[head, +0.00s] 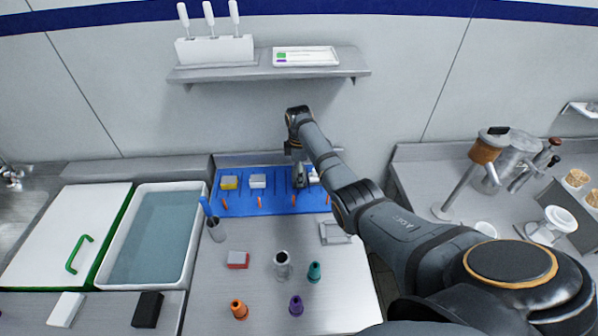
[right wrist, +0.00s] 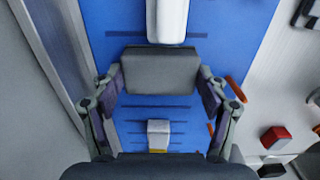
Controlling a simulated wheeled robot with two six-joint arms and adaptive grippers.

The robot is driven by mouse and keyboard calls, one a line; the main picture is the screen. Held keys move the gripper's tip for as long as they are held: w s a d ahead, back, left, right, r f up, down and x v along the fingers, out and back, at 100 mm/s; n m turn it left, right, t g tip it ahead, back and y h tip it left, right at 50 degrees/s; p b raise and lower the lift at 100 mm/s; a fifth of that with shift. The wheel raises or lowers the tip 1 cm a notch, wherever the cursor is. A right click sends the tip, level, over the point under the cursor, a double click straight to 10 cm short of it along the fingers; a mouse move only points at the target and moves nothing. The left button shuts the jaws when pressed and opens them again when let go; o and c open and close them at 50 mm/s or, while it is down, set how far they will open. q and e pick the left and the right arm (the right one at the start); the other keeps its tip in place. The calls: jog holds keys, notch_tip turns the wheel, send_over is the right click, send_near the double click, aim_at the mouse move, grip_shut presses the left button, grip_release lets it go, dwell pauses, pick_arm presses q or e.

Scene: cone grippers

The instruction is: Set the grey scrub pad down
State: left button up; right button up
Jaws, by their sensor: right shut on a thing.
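My right gripper (head: 299,180) is over the right part of the blue mat (head: 275,206) at the back of the worktop. In the right wrist view its fingers (right wrist: 160,82) are shut on the two ends of the grey scrub pad (right wrist: 160,70). The pad lies level between them, over the dark stripes of the mat (right wrist: 240,40). I cannot tell whether its underside touches the mat. In the head view the gripper mostly hides the pad. My left gripper is not in view.
A white block (right wrist: 168,20) is close beside the pad. A shelf (head: 270,70) hangs above; a water basin (head: 150,240) is left.

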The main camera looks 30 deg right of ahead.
jog(key=shift+w+f, duration=0.15)
jog(key=shift+f, duration=0.1)
jog(key=shift+d+f, duration=0.1)
jog(key=shift+f, duration=0.1)
jog(key=o, duration=0.9)
jog(key=shift+f, duration=0.15)
jog(key=shift+c, duration=0.2)
jog(key=shift+w+r, duration=0.1)
jog(key=shift+r, duration=0.4)
notch_tip(320, 180, up, 7)
jog(key=shift+f+b, duration=0.1)
jog(key=shift+b, duration=0.4)
